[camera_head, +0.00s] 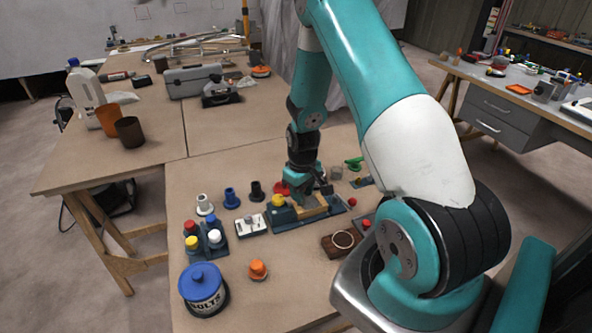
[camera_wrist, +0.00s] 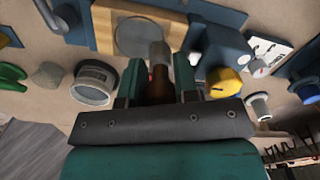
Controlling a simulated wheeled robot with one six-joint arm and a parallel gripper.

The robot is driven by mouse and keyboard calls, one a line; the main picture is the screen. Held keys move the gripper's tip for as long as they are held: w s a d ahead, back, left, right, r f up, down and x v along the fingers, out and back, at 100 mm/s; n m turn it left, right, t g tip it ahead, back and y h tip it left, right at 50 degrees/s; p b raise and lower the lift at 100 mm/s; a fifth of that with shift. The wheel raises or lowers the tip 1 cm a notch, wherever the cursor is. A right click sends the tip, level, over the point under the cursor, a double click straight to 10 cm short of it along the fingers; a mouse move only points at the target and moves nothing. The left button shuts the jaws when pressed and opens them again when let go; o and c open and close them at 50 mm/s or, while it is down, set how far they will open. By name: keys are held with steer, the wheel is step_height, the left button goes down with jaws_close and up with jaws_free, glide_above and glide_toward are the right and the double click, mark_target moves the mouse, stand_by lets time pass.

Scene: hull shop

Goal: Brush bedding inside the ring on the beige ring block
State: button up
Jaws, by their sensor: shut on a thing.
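The beige ring block (camera_wrist: 105,28) sits on a blue fixture; its wood also shows in the head view (camera_head: 312,209). A grey round patch (camera_wrist: 138,36) lies on its face; I cannot tell whether it is bedding or bare surface. My gripper (camera_wrist: 160,92) is shut on a brush (camera_wrist: 160,76) with a brown handle and a pale grey end. The brush end overlaps the right edge of the patch in the wrist view; contact cannot be told. In the head view my gripper (camera_head: 300,192) is low over the block and hides part of it and the brush.
A yellow knob (camera_head: 278,201) stands on the blue fixture beside the block. A dark brown block with a pale ring (camera_head: 343,242) lies in front. A bottle rack (camera_head: 207,240), a blue bolts tin (camera_head: 204,290) and an orange knob (camera_head: 258,270) stand at left and front.

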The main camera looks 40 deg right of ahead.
steer(key=shift+w+a, duration=0.1)
steer(key=shift+a, duration=0.3)
step_height(320, 180, up, 3)
steer(key=shift+d+f+p, duration=0.1)
steer(key=shift+d+p, duration=0.05)
steer(key=shift+p, duration=0.7)
steer(key=shift+r+p, duration=0.6)
steer(key=shift+r, duration=0.1)
steer(key=shift+r+p, duration=1.5)
steer(key=shift+r, duration=0.45)
